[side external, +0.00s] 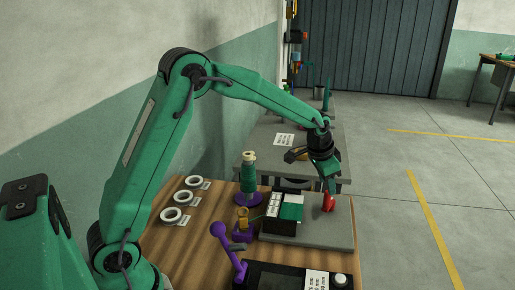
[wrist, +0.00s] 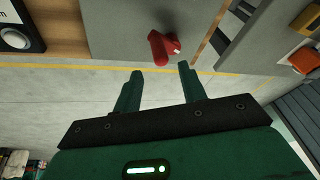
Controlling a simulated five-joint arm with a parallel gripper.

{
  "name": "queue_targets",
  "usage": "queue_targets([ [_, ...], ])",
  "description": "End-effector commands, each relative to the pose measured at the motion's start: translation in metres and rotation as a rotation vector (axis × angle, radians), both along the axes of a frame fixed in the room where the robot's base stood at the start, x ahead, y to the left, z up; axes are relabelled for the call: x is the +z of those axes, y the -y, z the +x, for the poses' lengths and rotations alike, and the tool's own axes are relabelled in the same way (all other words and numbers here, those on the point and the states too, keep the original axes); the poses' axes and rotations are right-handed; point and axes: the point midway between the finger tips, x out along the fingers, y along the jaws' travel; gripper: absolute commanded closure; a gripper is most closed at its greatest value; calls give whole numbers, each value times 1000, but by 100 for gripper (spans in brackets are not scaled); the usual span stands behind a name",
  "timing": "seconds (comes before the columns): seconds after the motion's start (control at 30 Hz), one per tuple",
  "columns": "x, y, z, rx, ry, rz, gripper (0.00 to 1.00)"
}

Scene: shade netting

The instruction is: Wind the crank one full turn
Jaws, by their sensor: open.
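A red handle (side external: 328,202), which looks like the crank's grip, stands at the right end of a grey plate (side external: 335,234), beside a dark box with white and green panels (side external: 290,208). My gripper (side external: 328,185) is just above the red handle, pointing down. In the wrist view the red handle (wrist: 161,48) lies just beyond the gap between the fingertips of my gripper (wrist: 160,71). The fingers are apart with nothing between them. I cannot tell whether a fingertip touches the handle. The crank's shaft is not clearly visible.
A purple lever (side external: 226,240) with a ball knob stands at the front. A green spool (side external: 248,172) on a purple base and several white rings (side external: 183,197) are on the wooden bench (side external: 190,250). A grey table (side external: 262,138) stands behind. Open floor lies to the right.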

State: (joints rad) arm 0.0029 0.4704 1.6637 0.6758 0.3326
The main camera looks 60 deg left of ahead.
Motion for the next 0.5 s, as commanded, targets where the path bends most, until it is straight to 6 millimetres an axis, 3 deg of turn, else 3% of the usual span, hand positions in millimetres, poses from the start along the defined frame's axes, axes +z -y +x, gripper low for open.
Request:
queue_targets([
  [0.3, 0, 1, -5, 346, 44, -129, 59],
  [0.5, 1, 1, -6, 431, 56, -164, 59],
])
